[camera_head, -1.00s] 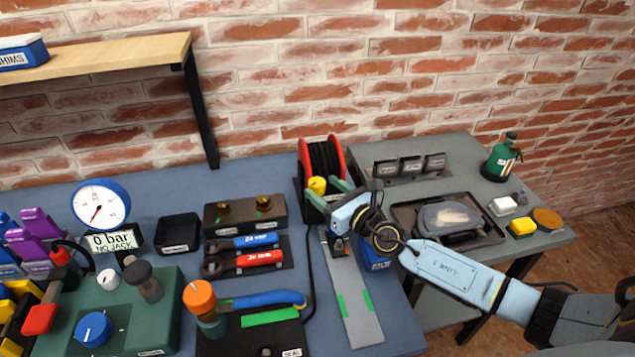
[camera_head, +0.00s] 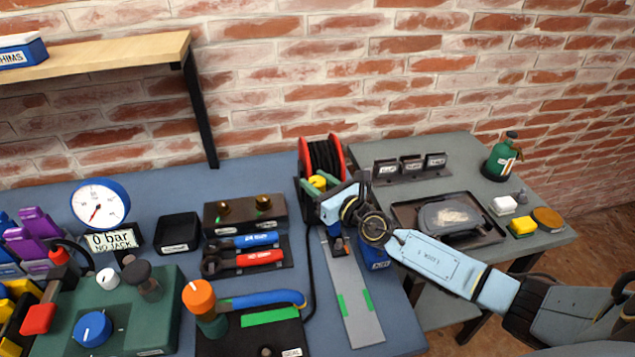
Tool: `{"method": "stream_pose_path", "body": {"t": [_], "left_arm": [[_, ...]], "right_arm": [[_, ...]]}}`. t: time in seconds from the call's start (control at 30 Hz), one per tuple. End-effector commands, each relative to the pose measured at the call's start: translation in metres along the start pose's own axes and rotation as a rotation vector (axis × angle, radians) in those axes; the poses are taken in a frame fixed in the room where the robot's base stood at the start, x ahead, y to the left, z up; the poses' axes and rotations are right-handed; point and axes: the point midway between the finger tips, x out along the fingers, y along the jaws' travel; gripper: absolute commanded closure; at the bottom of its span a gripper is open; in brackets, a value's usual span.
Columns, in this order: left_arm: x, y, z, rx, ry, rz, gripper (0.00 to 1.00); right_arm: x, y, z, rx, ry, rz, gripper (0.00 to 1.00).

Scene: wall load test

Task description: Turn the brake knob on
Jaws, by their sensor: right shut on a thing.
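The cable reel (camera_head: 336,148) with red rims and black cable stands at the back of the blue bench, by its right end. A small yellow knob (camera_head: 317,182), which looks like the brake knob, is at the front of the reel. My right gripper (camera_head: 320,184) reaches in from the right and is shut on the yellow knob, with green fingers at its sides. The gripper body covers the lower right part of the reel, and the knob's marking is too small to read. My left gripper is not in view.
A grey strip with green marks (camera_head: 352,300) lies below the gripper, beside a blue bin (camera_head: 374,250). A dark tray (camera_head: 490,232) is on the grey table behind my right arm. A block with brass fittings (camera_head: 245,213) stands left of the reel.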

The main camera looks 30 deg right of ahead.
Motion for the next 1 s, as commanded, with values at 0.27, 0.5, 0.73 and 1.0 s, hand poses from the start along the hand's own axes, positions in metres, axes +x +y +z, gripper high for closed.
{"method": "stream_pose_path", "body": {"t": [0.27,0.5,0.73,1.0], "left_arm": [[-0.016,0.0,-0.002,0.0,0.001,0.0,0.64],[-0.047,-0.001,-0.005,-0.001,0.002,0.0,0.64],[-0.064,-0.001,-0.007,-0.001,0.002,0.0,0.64],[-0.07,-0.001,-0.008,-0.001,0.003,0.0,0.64]], "right_arm": [[0.0,0.002,0.003,0.005,0.0,-0.049,0.86],[0.0,0.003,0.004,0.006,-0.001,-0.182,0.86],[0.0,0.002,0.002,0.005,-0.005,-0.336,0.86],[0.0,0.002,0.0,0.003,-0.01,-0.473,0.86]]}}
